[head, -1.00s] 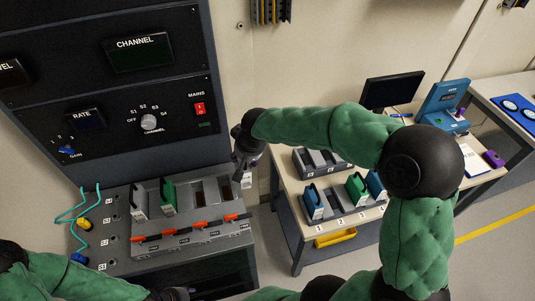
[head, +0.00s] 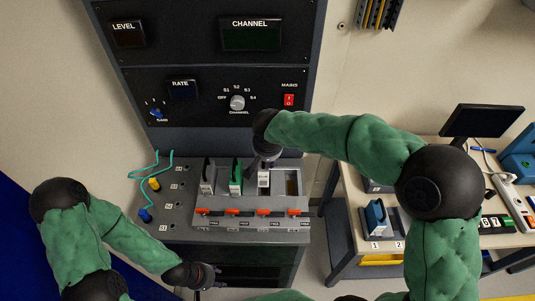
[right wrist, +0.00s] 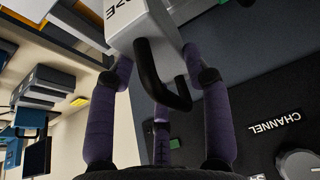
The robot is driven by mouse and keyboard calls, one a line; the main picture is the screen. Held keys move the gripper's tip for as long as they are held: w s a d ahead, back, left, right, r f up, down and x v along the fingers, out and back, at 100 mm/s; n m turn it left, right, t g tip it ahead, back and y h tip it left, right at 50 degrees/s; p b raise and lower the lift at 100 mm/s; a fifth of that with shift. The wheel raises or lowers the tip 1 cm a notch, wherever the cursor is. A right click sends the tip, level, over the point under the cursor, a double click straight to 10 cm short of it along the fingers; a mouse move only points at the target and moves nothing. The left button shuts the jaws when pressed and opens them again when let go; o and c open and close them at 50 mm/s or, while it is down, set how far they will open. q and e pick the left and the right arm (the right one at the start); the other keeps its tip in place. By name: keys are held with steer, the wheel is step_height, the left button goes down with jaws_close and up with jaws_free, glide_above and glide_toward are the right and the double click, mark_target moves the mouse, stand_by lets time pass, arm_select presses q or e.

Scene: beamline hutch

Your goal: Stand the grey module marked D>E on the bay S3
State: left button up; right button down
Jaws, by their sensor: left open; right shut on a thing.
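The grey module (head: 264,179) is held by its black handle in my right gripper (head: 262,161). In the right wrist view the module (right wrist: 140,22) shows part of its mark, ending in ">E", close between the purple fingers (right wrist: 160,85). In the head view it is over or in the third bay from the left of the bay rack (head: 250,223). I cannot tell whether it touches the bay floor. The bay labels are too small to read. My left gripper (head: 205,276) is open and empty, low in front of the rack's left side.
A dark-handled module (head: 207,178) and a green module (head: 236,178) stand in the bays to the left. The rightmost bay (head: 293,183) is empty. Orange latches (head: 235,212) line the front. Teal cables (head: 150,172) lie left. A side table (head: 350,225) holds a blue module (head: 376,217).

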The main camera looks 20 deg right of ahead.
steer(key=shift+f+b, duration=1.5)
steer(key=shift+f, duration=1.5)
steer(key=shift+b, duration=0.3)
steer(key=shift+f+b, duration=0.5)
steer(key=shift+b, duration=0.1)
steer(key=shift+c, duration=2.3)
jaws_free()
steer(key=shift+s, duration=0.1)
steer(key=v, duration=1.2)
